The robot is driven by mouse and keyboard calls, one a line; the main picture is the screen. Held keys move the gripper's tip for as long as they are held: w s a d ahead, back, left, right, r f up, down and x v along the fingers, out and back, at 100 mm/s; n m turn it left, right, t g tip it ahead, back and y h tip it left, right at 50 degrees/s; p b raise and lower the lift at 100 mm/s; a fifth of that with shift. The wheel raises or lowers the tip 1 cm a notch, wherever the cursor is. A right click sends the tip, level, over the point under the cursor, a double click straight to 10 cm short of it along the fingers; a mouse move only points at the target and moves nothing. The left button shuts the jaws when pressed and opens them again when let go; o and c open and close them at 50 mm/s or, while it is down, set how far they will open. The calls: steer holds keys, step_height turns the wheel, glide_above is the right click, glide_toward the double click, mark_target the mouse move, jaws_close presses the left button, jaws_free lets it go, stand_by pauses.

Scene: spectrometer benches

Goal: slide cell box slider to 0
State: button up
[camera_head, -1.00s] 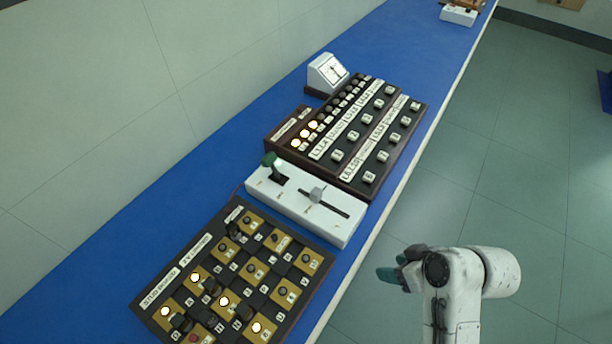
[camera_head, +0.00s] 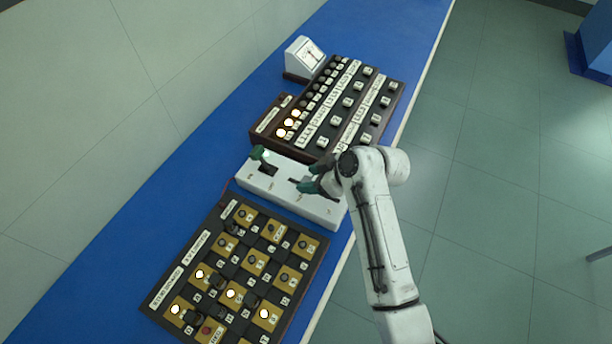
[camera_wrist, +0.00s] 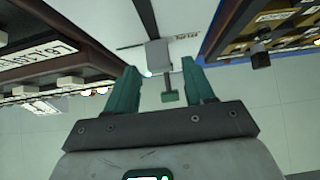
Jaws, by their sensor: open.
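The cell box (camera_head: 318,209) is a white box on the blue bench, between two dark panels. Its green-tipped lever (camera_head: 262,156) stands at the left end. My gripper (camera_head: 312,178) is over the right part of the box and hides most of the slider and its slot in the head view. In the wrist view, the grey slider knob (camera_wrist: 158,55) shows between the tips of my two open green fingers (camera_wrist: 159,68). A green piece (camera_wrist: 169,97) shows below the knob. I cannot tell whether a finger touches the knob.
A dark panel with lit lamps and white-labelled knobs (camera_head: 340,119) stands just beyond the box. A tan-and-black checkered panel (camera_head: 236,272) lies nearer. A white dial meter (camera_head: 304,57) stands at the back. The bench edge drops to open floor at the right.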

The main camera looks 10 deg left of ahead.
steer(key=shift+x, duration=1.2)
jaws_close()
